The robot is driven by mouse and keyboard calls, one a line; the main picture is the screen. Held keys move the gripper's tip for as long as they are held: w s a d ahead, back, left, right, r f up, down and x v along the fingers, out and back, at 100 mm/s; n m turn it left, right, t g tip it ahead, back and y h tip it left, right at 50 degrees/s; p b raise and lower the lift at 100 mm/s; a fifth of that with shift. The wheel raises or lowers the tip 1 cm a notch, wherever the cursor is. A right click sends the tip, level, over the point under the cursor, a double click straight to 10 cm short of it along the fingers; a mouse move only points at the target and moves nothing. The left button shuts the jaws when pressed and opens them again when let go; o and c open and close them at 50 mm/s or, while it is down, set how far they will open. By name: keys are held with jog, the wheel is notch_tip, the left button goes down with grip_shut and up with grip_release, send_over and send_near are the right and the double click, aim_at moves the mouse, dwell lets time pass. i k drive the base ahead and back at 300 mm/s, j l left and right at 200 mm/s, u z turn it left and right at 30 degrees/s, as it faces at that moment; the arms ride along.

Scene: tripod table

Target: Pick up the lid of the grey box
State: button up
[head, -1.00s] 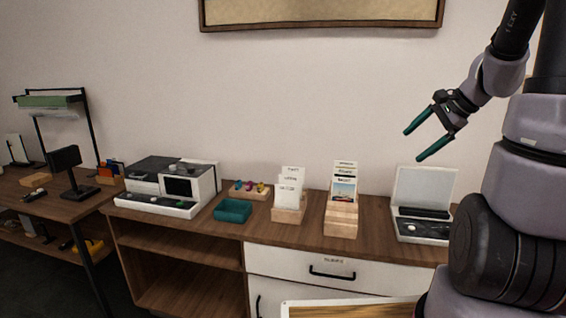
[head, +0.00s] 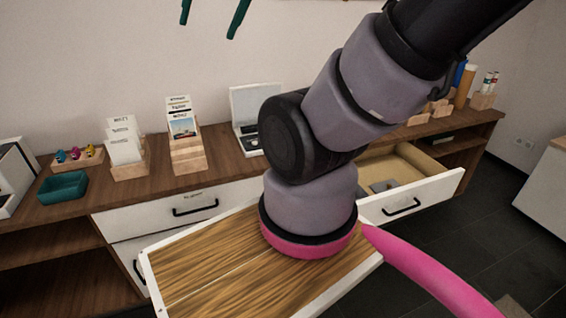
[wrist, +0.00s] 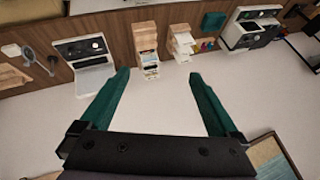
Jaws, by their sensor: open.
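No box that I can name for certain as the grey box shows. Small grey pieces (head: 382,187) lie in the open drawer (head: 430,186) right of my arm in the head view. They are partly hidden, and I cannot tell whether one is the box or its lid. My gripper (head: 212,15) shows only by its green fingertips at the top edge of the head view, in front of the wall. In the wrist view my gripper (wrist: 157,77) is open and empty, its fingers wide apart, well clear of the items on the sideboard.
The wooden sideboard (head: 228,158) carries a teal tray (head: 63,188), card holders (head: 186,157) and a device with a raised white lid (head: 252,140). Wooden holders and tubes (head: 462,88) stand at its right end. Dark floor (head: 495,205) is open at right.

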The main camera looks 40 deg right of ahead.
aim_at(383, 186)
jog(key=z, duration=1.65)
